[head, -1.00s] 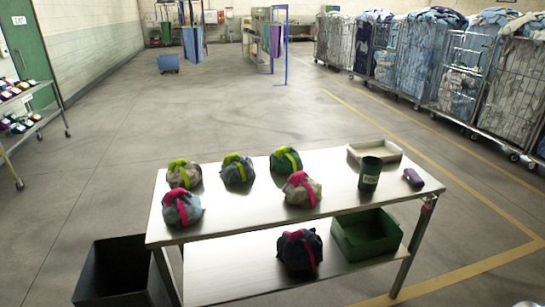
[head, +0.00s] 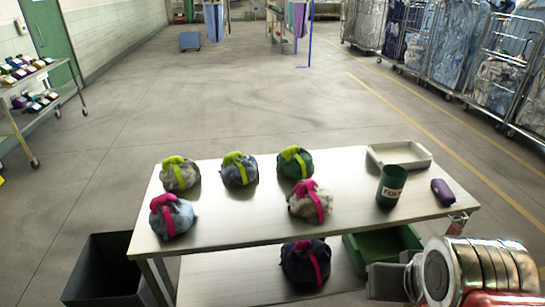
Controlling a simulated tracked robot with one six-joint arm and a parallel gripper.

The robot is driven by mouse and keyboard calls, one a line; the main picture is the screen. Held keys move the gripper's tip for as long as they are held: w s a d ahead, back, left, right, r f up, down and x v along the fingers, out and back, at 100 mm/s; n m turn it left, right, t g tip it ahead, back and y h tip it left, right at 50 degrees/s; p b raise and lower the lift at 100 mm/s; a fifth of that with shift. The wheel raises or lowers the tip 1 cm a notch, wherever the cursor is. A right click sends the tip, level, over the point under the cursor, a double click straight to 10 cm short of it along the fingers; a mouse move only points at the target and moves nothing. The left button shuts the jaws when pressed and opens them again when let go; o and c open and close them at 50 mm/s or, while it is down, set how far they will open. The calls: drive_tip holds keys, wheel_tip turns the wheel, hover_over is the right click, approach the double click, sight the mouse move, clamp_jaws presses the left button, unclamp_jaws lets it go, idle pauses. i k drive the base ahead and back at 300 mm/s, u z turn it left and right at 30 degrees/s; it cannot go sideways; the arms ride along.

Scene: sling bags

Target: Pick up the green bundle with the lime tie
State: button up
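The green bundle with the lime tie (head: 295,163) sits on the metal table at the back, right of the navy-blue bundle with a lime tie (head: 239,170). A grey-beige bundle with a lime tie (head: 180,175) is further left. In front are a light blue bundle with a pink tie (head: 172,217) and a cream bundle with a pink tie (head: 310,203). My silver arm enters at the lower right. A grey part at its left end, possibly my gripper (head: 387,282), is apart from all bundles; its fingers cannot be made out.
On the table's right are a dark green cup (head: 391,188), a white tray (head: 429,160) and a purple case (head: 442,191). The lower shelf holds a dark bundle with a pink tie (head: 305,264) and a green bin (head: 359,259). A black bin (head: 105,268) stands left.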

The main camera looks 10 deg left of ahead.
sight(295, 162)
drive_tip(key=u, duration=0.35)
drive_tip(key=i, duration=0.7)
drive_tip(key=u, duration=0.8)
drive_tip(key=i, duration=0.7)
drive_tip(key=u, duration=0.35)
